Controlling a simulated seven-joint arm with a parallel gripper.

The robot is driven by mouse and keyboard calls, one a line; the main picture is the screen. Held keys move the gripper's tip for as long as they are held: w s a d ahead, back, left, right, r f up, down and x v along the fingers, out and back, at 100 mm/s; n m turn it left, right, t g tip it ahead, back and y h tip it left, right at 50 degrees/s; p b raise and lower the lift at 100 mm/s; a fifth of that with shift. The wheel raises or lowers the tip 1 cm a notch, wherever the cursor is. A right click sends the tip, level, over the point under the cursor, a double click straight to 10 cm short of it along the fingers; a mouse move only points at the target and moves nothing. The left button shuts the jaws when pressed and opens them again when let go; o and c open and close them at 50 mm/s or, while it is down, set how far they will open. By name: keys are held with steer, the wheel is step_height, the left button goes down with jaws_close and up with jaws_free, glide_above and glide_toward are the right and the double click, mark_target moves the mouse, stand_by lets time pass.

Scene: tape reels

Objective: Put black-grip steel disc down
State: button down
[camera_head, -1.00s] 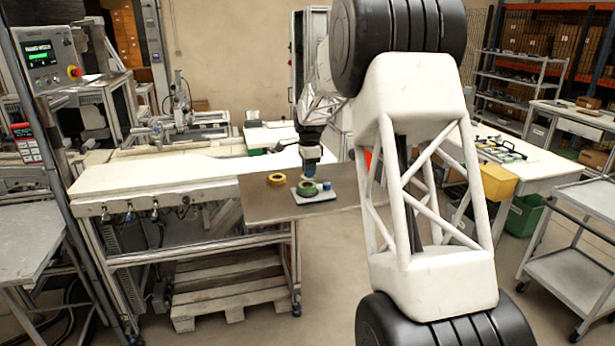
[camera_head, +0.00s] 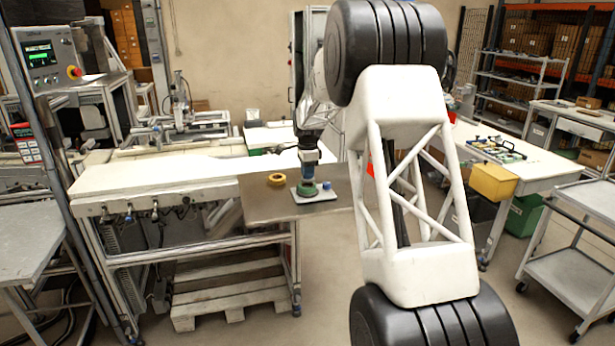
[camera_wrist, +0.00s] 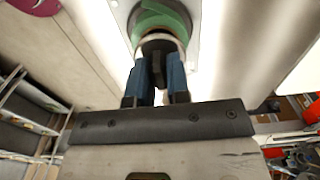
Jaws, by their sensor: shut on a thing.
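My gripper (camera_head: 308,181) points down over the green tape reel (camera_head: 307,191) in the head view. In the wrist view its two blue fingers are shut on the black grip of the steel disc (camera_wrist: 159,41). The disc's pale edge shows just beyond the fingertips, in front of the green reel (camera_wrist: 160,17). The disc looks level with or very close to the reel's top; I cannot tell whether they touch. In the head view the disc is too small to make out. The reel sits on a pale plate (camera_head: 325,196).
A small blue piece (camera_head: 324,186) is on the same plate, right of the green reel. The long white bench (camera_head: 140,175) adjoins on the left. The tabletop's front is clear.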

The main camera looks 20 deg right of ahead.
steer(key=shift+f, duration=0.7)
steer(key=shift+f, duration=0.1)
steer(key=c, duration=1.1)
jaws_free()
step_height(320, 180, up, 12)
steer(key=shift+s, duration=0.1)
